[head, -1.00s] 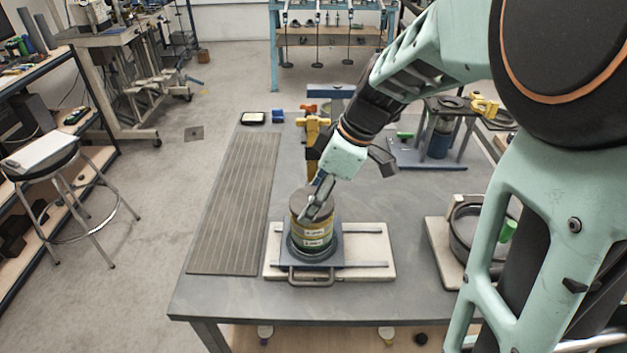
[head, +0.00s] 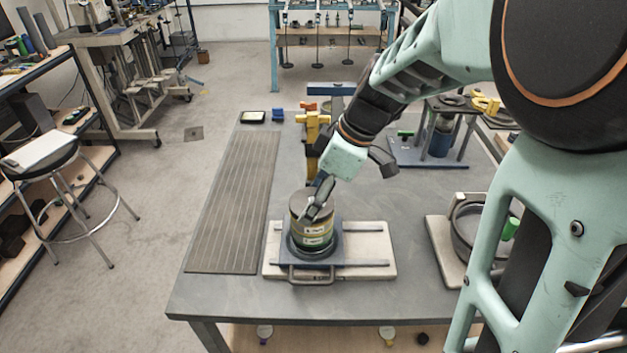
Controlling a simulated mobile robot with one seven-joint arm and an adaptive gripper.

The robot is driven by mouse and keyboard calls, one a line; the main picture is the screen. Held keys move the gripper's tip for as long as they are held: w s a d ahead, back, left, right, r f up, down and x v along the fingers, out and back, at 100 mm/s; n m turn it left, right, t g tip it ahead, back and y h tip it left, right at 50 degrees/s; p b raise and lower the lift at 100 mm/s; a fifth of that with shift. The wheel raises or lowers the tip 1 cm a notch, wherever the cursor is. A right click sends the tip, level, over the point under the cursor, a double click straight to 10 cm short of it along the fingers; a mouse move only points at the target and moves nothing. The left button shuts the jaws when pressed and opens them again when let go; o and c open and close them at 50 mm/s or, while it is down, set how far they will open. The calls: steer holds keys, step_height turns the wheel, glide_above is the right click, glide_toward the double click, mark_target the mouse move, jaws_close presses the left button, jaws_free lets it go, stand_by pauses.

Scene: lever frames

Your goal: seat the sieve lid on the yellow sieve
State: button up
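The sieve stack (head: 312,236) stands upright on a dark plate with a handle, which rests on a pale base board (head: 365,268). Yellow and green bands with white labels show on its side. The flat grey-brown sieve lid (head: 299,201) is on top of the stack; at this size I cannot tell whether it is fully seated. My gripper (head: 312,212) points down at the lid from the upper right. Its dark fingers are at the lid's top, and I cannot tell whether they grip it. The lid's right part is partly hidden by the fingers.
A ribbed dark mat (head: 238,200) lies to the left. A round dark ring on a pale block (head: 447,262) stands to the right. A yellow clamp-like fixture (head: 313,130) and a blue-based stand (head: 430,155) are behind. The table front is clear.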

steer(key=shift+f, duration=0.15)
steer(key=o, duration=1.3)
steer(key=shift+o, duration=0.2)
steer(key=v, duration=1.2)
